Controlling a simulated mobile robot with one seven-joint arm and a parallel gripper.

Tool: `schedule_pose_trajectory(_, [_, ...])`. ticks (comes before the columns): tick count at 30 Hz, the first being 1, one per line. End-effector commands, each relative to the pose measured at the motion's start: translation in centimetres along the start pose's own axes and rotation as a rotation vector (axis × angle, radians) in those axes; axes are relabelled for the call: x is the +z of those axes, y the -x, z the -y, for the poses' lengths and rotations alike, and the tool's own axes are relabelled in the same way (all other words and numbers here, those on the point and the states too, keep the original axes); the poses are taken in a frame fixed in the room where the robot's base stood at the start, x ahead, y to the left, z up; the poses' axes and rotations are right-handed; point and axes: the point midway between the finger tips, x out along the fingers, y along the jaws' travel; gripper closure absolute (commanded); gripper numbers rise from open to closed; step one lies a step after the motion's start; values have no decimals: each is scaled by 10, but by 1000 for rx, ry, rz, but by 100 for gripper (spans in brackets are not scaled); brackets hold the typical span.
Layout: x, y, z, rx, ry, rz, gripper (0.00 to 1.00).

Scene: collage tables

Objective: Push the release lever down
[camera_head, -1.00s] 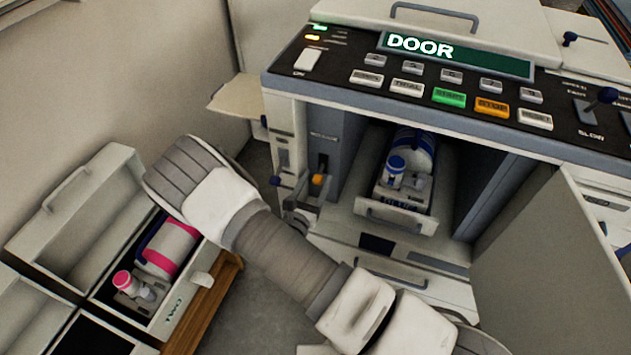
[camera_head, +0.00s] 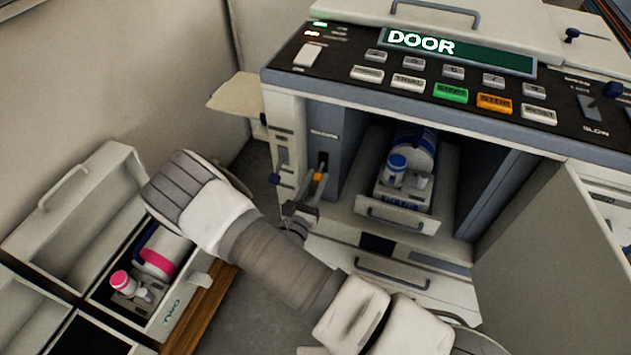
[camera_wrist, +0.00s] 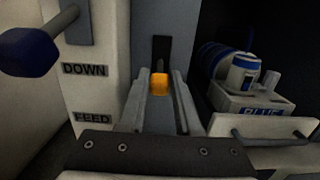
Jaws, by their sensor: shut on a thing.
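The release lever's orange knob (camera_wrist: 159,84) sits between the two finger ends of my gripper (camera_wrist: 161,78) in the wrist view. The fingers are shut on it, one on each side. It comes out of a dark upright slot in the machine's front panel. In the head view the orange knob (camera_head: 318,176) shows small, just above my gripper (camera_head: 308,196), left of the open bay. My wrist and fingers hide part of the lever there.
A drawer with a blue cartridge (camera_head: 413,153) sits in the open bay, right of my gripper. The open door (camera_head: 545,265) stands at right. A blue-knobbed lever (camera_wrist: 30,50) is close on the left. A pink cartridge (camera_head: 168,250) lies in a tray at lower left.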

Motion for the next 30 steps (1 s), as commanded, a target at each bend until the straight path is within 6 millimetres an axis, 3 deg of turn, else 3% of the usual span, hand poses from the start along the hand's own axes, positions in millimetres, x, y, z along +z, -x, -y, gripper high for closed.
schedule_pose_trajectory(1, [-3, 0, 0, 1, 1, -8, 100])
schedule_pose_trajectory(2, [-3, 1, 0, 1, 1, -8, 66])
schedule_pose_trajectory(7, [-2, 0, 0, 0, 1, -7, 38])
schedule_pose_trajectory(16, [-1, 2, 0, 0, 0, -6, 38])
schedule_pose_trajectory(20, [-1, 12, 0, 2, 0, -6, 38])
schedule_pose_trajectory(30, [0, 90, -1, 5, 2, -8, 38])
